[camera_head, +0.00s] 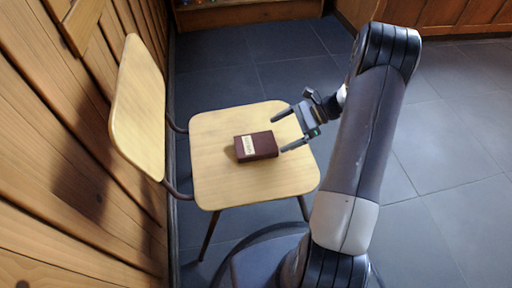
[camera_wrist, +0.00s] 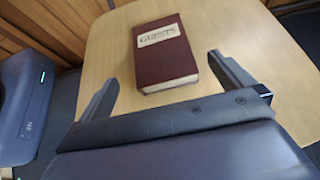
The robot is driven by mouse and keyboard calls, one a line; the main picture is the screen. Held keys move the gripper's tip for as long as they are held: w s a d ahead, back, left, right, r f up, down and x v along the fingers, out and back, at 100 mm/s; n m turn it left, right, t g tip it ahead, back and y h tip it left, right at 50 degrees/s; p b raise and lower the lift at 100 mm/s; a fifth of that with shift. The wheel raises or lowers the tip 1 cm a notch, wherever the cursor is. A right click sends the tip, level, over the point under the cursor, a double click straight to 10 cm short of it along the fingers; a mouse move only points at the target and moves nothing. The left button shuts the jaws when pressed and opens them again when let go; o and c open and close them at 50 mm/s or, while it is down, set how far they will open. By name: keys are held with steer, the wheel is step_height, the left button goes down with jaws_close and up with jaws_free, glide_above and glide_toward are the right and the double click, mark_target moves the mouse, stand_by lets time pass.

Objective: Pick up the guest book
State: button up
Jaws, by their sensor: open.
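The guest book (camera_head: 262,147) is a small dark red book with a cream label, lying flat on the seat of a wooden chair (camera_head: 215,180). In the wrist view the book (camera_wrist: 165,62) shows its label reading "GUESTS", and it lies just beyond my fingertips, roughly between their lines. My gripper (camera_head: 277,133) is open and empty, to the right of the book in the head view, with its fingers pointing left toward it. Both fingers show in the wrist view (camera_wrist: 162,72), spread wider than the book. I cannot tell the exact height of the fingers above the seat.
The chair's backrest (camera_head: 138,108) rises at the left, close to a wood-panelled wall (camera_head: 60,150). The seat around the book is bare. Dark tiled floor (camera_head: 440,170) lies open to the right. Wooden cabinets (camera_head: 450,15) stand at the back.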

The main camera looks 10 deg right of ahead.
mark_target(258, 143)
steer(key=b+x, duration=0.3)
steer(key=x, duration=0.4)
steer(key=shift+a+f, duration=0.15)
steer(key=shift+a, duration=0.05)
steer(key=shift+w+a+f, duration=0.1)
steer(key=shift+a, duration=0.35)
steer(key=shift+c, duration=0.2)
steer(key=c, duration=1)
